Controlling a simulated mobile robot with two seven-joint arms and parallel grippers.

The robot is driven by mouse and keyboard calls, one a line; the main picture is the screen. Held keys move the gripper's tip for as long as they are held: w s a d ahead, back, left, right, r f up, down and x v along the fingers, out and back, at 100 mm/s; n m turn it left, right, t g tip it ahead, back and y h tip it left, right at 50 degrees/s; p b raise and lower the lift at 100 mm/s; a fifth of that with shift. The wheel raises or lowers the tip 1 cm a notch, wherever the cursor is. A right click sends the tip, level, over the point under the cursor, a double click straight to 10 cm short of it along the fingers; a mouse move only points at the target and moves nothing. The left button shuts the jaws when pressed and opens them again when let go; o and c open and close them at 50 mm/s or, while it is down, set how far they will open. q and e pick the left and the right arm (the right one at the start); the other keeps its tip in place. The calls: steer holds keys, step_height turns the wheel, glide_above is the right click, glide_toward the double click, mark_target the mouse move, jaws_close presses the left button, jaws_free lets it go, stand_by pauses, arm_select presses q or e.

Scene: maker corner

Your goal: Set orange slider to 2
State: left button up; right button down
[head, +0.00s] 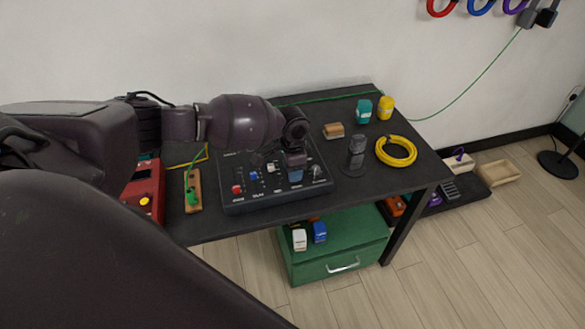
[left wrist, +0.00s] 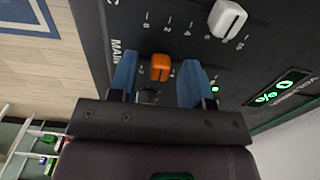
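The slider panel (head: 262,205) is a dark box on the table, with red (head: 237,189), blue (head: 255,176) and white (head: 271,168) slider knobs. The orange slider (left wrist: 160,67) shows in the left wrist view, in the track labelled MAIN; my gripper hides it in the head view. My left gripper (head: 295,172) is over the panel's right part. In the left wrist view its blue fingertips (left wrist: 160,82) stand open on either side of the orange knob, with gaps showing. The scale digits beside the knob are too small to read surely. My right gripper is out of view.
A white knob (left wrist: 227,18) is near the fingers. A lit green display (left wrist: 275,95) appears to read 0 %. On the table are a dark cylinder (head: 356,155), a yellow cable coil (head: 396,151), a wooden block (head: 334,130) and a wooden strip with a green part (head: 193,190).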

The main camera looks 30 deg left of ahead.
arm_select(q)
steer(key=shift+r, duration=0.1)
steer(key=shift+r, duration=0.3)
step_height(320, 180, up, 10)
steer(key=p, duration=0.1)
stand_by(0.5)
